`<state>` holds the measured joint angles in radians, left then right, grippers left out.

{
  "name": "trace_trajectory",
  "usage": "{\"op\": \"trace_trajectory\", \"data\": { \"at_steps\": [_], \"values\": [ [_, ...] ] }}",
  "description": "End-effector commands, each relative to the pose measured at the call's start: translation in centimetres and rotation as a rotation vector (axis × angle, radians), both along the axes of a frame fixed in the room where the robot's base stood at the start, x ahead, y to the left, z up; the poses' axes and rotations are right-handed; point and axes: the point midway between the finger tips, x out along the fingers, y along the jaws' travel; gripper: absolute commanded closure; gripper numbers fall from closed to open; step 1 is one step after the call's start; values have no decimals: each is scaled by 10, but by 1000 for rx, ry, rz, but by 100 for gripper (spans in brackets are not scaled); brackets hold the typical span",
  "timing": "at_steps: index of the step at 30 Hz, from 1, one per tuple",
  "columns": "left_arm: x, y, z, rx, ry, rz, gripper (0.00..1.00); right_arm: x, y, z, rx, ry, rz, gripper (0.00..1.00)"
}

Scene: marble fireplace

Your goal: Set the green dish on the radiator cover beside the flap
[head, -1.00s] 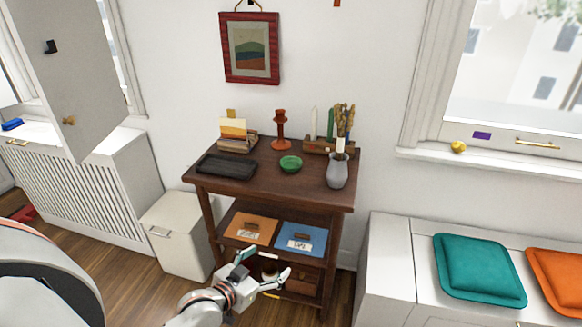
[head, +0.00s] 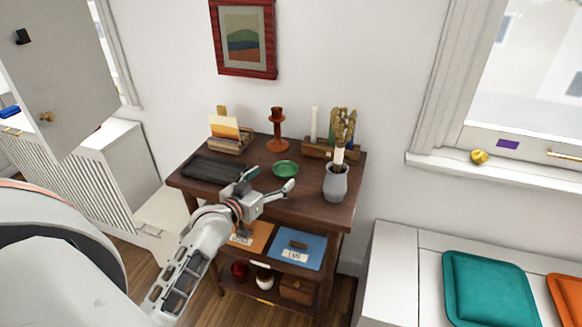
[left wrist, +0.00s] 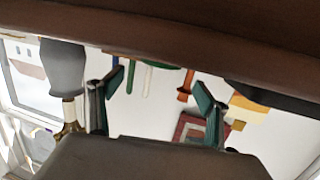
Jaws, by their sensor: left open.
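The green dish (head: 285,169) sits on top of the dark wooden side table (head: 310,212), near its middle. The white slatted radiator cover (head: 105,180) stands at the left. A pale upright panel with a brass knob, apparently the flap (head: 60,85), rises in front of it. My right gripper is out of view.
On the table are a black tray (head: 205,168), an orange candlestick (head: 277,130), a card holder (head: 228,140) and a grey vase (head: 335,183). A bench with a teal cushion (head: 488,290) is at right.

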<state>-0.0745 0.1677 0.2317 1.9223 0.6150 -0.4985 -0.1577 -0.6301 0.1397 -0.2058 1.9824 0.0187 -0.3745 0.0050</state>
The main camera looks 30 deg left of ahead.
Motion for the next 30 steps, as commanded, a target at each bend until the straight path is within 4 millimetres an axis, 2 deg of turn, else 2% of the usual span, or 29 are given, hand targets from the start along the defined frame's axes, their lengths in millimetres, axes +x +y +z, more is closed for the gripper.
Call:
{"op": "trace_trajectory", "data": {
  "at_steps": [7, 13, 18, 27, 30],
  "values": [
    [24, 1, -6, -1, 1, 0, 24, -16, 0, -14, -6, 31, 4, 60],
    [50, 4, -16, -3, 1, 0, 24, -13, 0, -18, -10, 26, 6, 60],
    [68, 4, -18, -1, 1, 0, 24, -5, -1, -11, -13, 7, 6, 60],
    [71, 5, -17, -1, 0, -1, 24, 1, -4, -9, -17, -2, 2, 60],
    [71, 5, -17, 0, 0, 0, 50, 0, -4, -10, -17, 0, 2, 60]
  ]
}}
